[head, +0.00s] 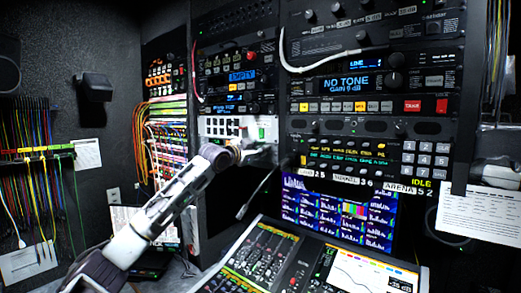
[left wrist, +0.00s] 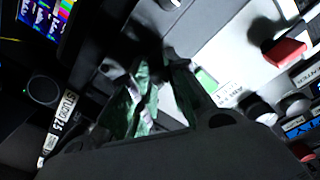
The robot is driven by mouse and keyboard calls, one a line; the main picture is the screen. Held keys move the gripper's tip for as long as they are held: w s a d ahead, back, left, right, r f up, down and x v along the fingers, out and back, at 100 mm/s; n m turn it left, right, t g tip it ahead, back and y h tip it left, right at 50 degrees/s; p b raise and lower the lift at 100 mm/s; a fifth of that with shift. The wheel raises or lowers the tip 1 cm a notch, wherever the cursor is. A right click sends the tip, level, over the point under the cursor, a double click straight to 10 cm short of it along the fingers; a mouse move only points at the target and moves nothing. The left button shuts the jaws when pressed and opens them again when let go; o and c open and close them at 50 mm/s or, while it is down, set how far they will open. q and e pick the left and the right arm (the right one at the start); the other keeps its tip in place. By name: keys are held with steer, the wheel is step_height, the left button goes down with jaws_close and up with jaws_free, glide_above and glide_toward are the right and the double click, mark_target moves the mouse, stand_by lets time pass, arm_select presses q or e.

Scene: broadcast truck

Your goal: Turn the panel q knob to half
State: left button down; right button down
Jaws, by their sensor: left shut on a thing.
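My left gripper (head: 278,158) reaches in from the left to the face of the equipment rack, beside the white button panel and left of the lit green and amber displays. My right gripper is not in view.
A thin gooseneck microphone (head: 258,190) stands below the gripper. A mixing console (head: 262,254) and a lit multi-picture monitor (head: 350,212) lie below the rack. Other knobs (head: 395,80) and a white cable (head: 318,62) are above right. Bundled cables hang at left.

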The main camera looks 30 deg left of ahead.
arm_select(q)
steer(key=c, duration=1.3)
jaws_free()
steer(key=shift+c, duration=0.2)
steer(key=shift+s, duration=0.1)
steer(key=s, duration=0.7)
steer(key=shift+a, duration=0.35)
steer(key=shift+s, duration=0.15)
